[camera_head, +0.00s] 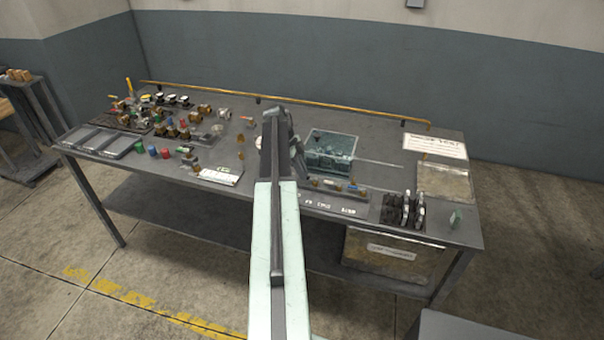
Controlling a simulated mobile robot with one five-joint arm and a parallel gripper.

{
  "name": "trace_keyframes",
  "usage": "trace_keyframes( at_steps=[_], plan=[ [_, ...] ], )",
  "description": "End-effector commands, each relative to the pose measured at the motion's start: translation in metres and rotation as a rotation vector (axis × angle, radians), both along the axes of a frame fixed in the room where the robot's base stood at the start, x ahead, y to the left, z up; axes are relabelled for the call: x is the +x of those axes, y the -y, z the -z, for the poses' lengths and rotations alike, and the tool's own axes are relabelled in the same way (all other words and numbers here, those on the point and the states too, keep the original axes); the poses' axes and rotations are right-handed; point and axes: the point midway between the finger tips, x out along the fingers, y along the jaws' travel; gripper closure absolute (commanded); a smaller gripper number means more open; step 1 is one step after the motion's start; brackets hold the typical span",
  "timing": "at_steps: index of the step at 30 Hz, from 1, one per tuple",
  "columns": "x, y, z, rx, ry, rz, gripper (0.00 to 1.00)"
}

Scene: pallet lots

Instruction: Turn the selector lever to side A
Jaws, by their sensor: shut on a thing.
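My arm reaches up the middle of the view over the workbench (372,140). My gripper (301,163) is at its far end, small, dark and partly hidden by my own arm. It is low over the bench, close to the left side of a grey-green open box (331,163). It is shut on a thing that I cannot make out. I cannot pick out the selector lever or its A mark for sure. A strip with small coloured parts (340,187) lies in front of the box, with white lettering (328,206) near the bench's front edge.
Several valves and fittings (165,118) crowd the bench's left side, with grey trays (100,143) and coloured caps (152,150) before them. Dark upright parts (411,210) stand at the front right. A brass rail (330,107) runs along the back. Bench top behind the box is clear.

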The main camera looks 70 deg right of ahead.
Motion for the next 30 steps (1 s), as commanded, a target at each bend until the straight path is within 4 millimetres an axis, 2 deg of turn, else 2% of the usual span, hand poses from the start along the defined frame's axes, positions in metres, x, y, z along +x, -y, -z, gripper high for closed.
trace_keyframes(
  at_steps=[9,22,23,24,25,30],
  plan=[
    [0.0006,0.0047,0.0001,0.000,0.002,0.080,1.00],
    [0.0005,0.0048,0.0001,-0.001,0.001,0.087,1.00],
    [0.0004,0.0048,0.0000,-0.001,0.001,0.087,0.80],
    [0.0004,0.0048,0.0000,-0.001,0.001,0.087,0.69],
    [0.0004,0.0047,0.0000,0.000,0.001,0.087,0.66],
    [0.0002,0.0046,0.0001,0.000,0.001,0.087,0.66]
  ],
)
